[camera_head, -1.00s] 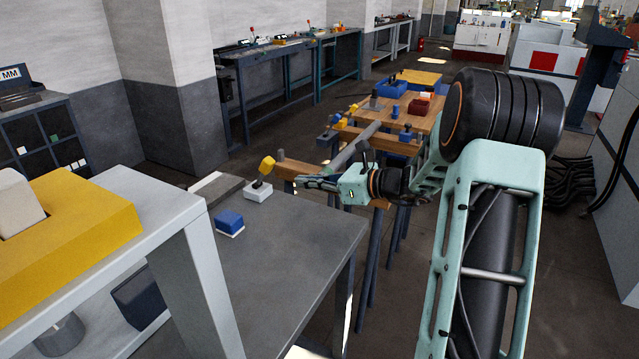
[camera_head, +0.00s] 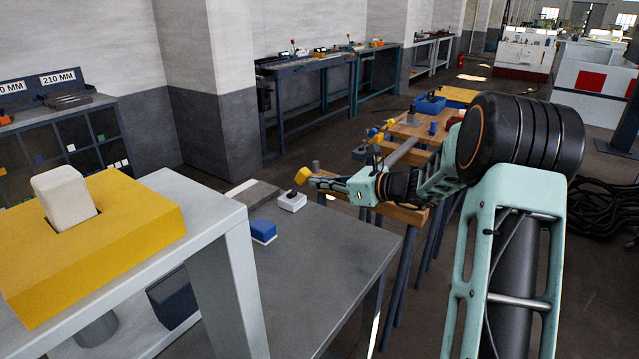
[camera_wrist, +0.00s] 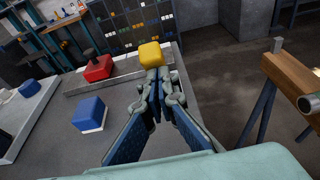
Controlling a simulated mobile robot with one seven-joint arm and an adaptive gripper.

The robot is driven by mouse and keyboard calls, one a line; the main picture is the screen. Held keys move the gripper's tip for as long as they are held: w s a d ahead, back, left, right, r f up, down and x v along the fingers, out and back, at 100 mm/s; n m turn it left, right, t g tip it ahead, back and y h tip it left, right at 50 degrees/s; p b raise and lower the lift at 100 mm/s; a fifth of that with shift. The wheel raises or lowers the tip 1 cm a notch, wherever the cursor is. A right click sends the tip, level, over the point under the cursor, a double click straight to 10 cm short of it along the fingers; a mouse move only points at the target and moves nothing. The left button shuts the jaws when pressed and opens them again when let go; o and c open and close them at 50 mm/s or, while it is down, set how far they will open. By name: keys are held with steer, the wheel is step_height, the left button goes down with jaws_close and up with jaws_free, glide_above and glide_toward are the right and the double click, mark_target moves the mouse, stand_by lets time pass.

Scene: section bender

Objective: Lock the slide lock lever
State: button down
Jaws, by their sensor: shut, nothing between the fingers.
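The lever I take for the slide lock lever has a yellow knob (camera_head: 302,175) on a small white base (camera_head: 292,202), on the grey bench. Its stem leans to the right in the head view. The yellow knob (camera_wrist: 150,54) also shows in the wrist view, just beyond my fingertips. My gripper (camera_head: 314,181) is shut and empty, beside the knob on its right in the head view. In the wrist view, my gripper (camera_wrist: 157,76) hides the lever's stem and base. I cannot tell whether the fingertips touch the knob.
A blue block (camera_head: 263,230) sits on the grey bench (camera_head: 315,265) near the lever. A white table (camera_head: 185,230) with a yellow block (camera_head: 120,228) is at the left. Wooden beams (camera_head: 400,214) lie at the right.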

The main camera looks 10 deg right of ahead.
mark_target(307, 170)
steer(key=shift+w+a+r+p, duration=0.15)
steer(key=shift+r+p, duration=0.15)
steer(key=shift+p, duration=0.55)
steer(key=shift+r+g+h+p, duration=0.2)
steer(key=shift+g+h+p, duration=0.1)
steer(key=shift+p, duration=0.3)
steer(key=r+p, duration=0.1)
steer(key=p, duration=0.2)
steer(key=w+a+r+g+h+p, duration=0.1)
steer(key=p, duration=0.2)
steer(key=g+h+p, duration=0.1)
steer(key=p, duration=0.2)
steer(key=w+a+p, duration=0.1)
steer(key=p, duration=0.2)
steer(key=shift+w+a+r+g+h, duration=0.1)
steer(key=shift+a+r+g+h, duration=0.1)
steer(key=shift+r+g+h, duration=0.2)
steer(key=w+a+p, duration=0.1)
steer(key=w+p, duration=0.1)
steer(key=shift+a+r+p, duration=0.35)
steer(key=shift+a+p, duration=0.05)
steer(key=shift+w+a+p, duration=0.6)
steer(key=shift+w+a, duration=0.85)
steer(key=shift+a, duration=0.05)
